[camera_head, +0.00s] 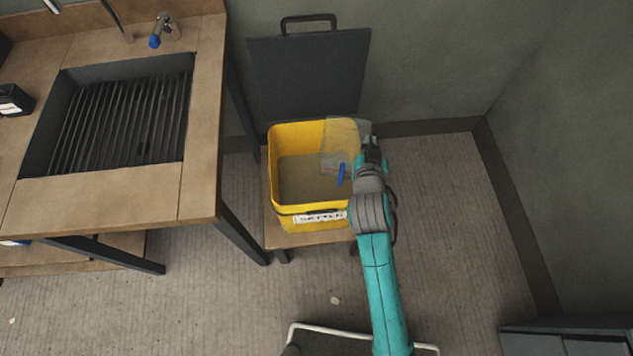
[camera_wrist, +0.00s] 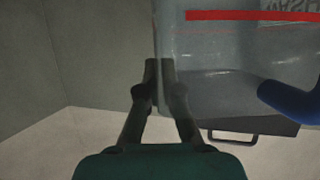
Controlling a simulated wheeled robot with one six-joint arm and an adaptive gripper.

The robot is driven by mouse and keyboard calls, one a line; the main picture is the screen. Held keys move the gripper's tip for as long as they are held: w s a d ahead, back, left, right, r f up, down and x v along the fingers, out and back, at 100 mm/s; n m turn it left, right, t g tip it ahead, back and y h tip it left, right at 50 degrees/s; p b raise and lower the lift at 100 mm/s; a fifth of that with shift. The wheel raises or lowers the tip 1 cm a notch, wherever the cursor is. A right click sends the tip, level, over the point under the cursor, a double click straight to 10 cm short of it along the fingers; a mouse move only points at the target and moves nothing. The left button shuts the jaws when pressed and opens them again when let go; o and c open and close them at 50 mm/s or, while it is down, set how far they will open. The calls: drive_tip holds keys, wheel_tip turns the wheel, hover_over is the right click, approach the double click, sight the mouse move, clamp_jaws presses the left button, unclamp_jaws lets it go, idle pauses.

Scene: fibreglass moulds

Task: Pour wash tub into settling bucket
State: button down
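The yellow settling bucket (camera_head: 284,208) stands open on a low wooden stand, with a partly readable white label on its front and greyish content inside. A clear, see-through wash tub (camera_head: 342,138) is over the bucket's right rim, with a small blue part beside it. In the wrist view the tub (camera_wrist: 225,80) has a red stripe and a blue piece at the right. My gripper (camera_head: 370,145) is at the tub's right side; in the wrist view its fingertips (camera_wrist: 158,75) are close together at the tub's left wall. The tub's contents are hard to make out.
A dark lid or panel with a handle (camera_head: 310,75) stands behind the bucket against the wall. A wooden bench with a slatted sink (camera_head: 120,195) and a blue-tipped tap is at the left. Floor is clear right of the bucket, up to the wall (camera_head: 570,150).

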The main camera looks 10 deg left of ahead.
drive_tip(key=shift+r, duration=0.15)
drive_tip(key=shift+r, duration=1.85)
